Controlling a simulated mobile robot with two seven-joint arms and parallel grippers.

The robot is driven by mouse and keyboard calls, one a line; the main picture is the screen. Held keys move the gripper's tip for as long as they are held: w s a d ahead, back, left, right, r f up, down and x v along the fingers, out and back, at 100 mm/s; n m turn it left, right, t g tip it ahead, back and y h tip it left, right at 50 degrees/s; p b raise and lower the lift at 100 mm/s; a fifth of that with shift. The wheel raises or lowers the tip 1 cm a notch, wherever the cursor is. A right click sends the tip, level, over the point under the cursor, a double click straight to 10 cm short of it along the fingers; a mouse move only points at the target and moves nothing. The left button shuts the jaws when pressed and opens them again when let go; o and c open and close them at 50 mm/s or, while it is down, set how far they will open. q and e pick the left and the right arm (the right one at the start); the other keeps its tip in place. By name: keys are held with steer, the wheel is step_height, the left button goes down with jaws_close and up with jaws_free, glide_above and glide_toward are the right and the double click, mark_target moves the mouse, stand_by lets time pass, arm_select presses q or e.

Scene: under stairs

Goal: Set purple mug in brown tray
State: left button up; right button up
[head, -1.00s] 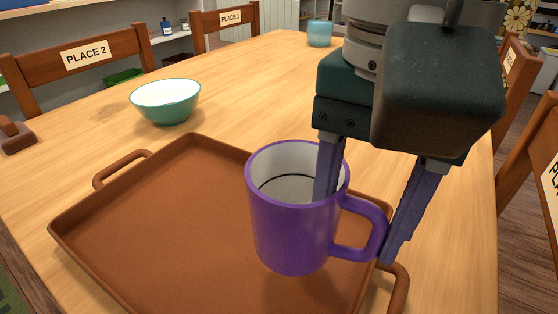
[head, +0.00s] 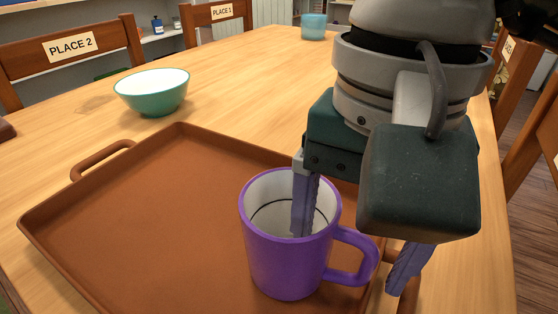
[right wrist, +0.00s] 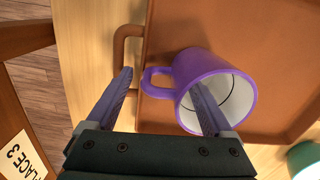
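The purple mug (head: 287,255) has a white inside and looks upright on the brown tray (head: 130,215), near its right side; its base contact is hard to see. The mug also shows in the right wrist view (right wrist: 190,70) with its handle between my fingers. My right gripper (head: 355,240) is open over the mug's handle side. One finger is inside the mug, apart from the handle-side wall, and the other is outside beyond the handle. The fingers also show apart in the right wrist view (right wrist: 162,90). My left gripper is out of view.
A teal bowl (head: 153,95) stands behind the tray on the wooden table (head: 235,100). A blue cup (head: 314,27) stands at the far end. Chairs line the table, with one labelled PLACE 2 (head: 70,50) at the left. The tray's left part is empty.

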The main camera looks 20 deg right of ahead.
steer(key=r+p, duration=0.1)
steer(key=r, duration=0.5)
steer(key=r+p, duration=0.2)
steer(key=r, duration=0.4)
steer(key=shift+w+d, duration=0.1)
steer(key=shift+d, duration=0.1)
stand_by(1.0)
